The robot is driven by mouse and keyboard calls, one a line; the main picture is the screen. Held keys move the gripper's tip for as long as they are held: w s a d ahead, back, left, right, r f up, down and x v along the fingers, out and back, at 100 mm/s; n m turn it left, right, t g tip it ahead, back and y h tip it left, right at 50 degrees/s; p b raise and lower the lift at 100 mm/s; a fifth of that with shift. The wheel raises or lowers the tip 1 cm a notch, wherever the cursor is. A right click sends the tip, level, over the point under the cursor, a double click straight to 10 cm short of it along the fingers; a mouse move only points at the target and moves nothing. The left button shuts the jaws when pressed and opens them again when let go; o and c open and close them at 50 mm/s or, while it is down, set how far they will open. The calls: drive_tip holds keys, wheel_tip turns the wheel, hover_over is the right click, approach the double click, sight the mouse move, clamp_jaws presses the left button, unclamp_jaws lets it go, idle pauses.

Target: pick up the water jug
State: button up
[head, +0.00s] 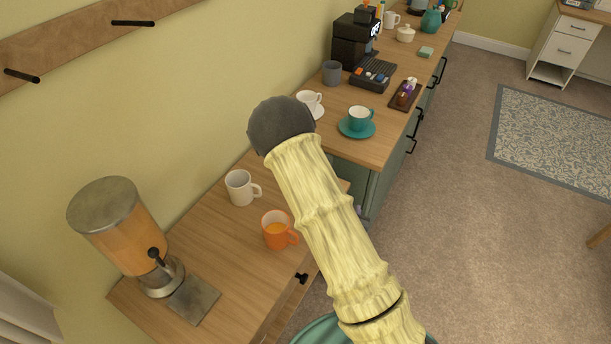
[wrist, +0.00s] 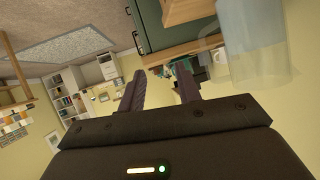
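A clear, pale bluish vessel (wrist: 255,45), which looks like the water jug, stands at the upper right of the wrist view. Its top is cut off or unclear, and I cannot make it out in the head view. My gripper (wrist: 161,85) shows in the wrist view with its two dark fingers apart and nothing between them. The vessel is to the right of the fingers and not touching them. In the head view my arm's sleeve and dark rounded end cover part of the counter, and the fingers are hidden.
A juice dispenser (head: 120,228), a white mug (head: 240,187) and an orange mug (head: 277,231) stand on the near wooden counter. A teal cup (head: 359,118) on a saucer, a grey cup (head: 332,72) and a coffee machine (head: 353,40) stand farther back.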

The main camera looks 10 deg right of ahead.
drive_tip(key=a+n+t+y, duration=0.1)
drive_tip(key=t, duration=0.1)
drive_tip(key=a+r+n+t+y, duration=0.1)
drive_tip(key=n+t, duration=0.1)
drive_tip(key=s+a+n+t+y, duration=0.1)
drive_tip(key=a+t, duration=0.1)
drive_tip(key=shift+r+n+y, duration=0.3)
drive_tip(key=shift+r+n, duration=0.1)
drive_tip(key=shift+d+f, duration=0.1)
drive_tip(key=w+b, duration=1)
drive_tip(key=w, duration=0.2)
drive_tip(key=shift+d, duration=0.4)
drive_tip(key=shift+w, duration=0.15)
